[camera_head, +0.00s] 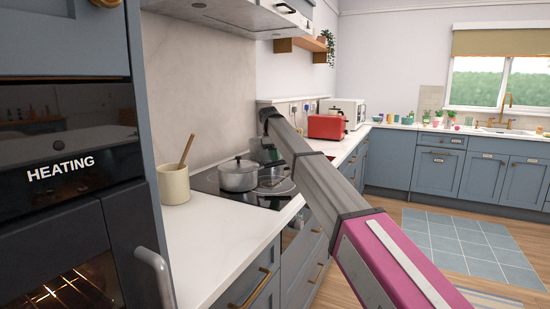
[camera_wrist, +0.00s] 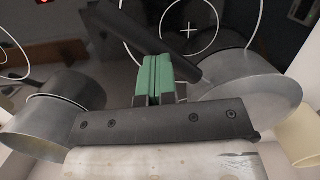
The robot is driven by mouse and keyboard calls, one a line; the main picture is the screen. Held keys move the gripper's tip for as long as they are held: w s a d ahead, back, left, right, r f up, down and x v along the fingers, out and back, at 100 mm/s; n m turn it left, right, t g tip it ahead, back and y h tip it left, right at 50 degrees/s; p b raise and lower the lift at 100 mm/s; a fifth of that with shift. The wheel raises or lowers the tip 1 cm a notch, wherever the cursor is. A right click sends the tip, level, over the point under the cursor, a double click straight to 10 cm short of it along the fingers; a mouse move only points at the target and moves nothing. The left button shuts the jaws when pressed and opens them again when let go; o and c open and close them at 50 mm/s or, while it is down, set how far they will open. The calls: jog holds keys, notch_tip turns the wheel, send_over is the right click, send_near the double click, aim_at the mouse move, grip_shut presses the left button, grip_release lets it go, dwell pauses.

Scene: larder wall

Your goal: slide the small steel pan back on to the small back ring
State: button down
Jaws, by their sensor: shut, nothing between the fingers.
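Two steel vessels stand on the black hob in the head view. A lidded steel pot (camera_head: 238,176) is nearer, and a second steel pan (camera_head: 275,181) is just behind it, partly hidden. The wrist view shows one steel vessel at the left (camera_wrist: 62,103) and one at the right (camera_wrist: 255,92). A dark bar-like handle (camera_wrist: 150,38) runs down to the right-hand vessel. My gripper (camera_wrist: 154,78), with green fingertips, is shut and empty between the two vessels, close to the handle; contact cannot be told. In the head view my arm's end is partly hidden over the hob's far side.
A white ring outline with a cross (camera_wrist: 189,30) marks the hob glass. A cream crock (camera_head: 174,186) with a wooden spoon stands left of the hob. A red toaster (camera_head: 326,127) stands beyond it. The worktop in front of the crock (camera_head: 215,240) is clear.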

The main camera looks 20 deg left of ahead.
jog(key=shift+r, duration=0.1)
dwell(0.6)
jog(key=shift+r, duration=0.55)
jog(key=shift+w+r, duration=0.1)
jog(key=shift+r, duration=0.1)
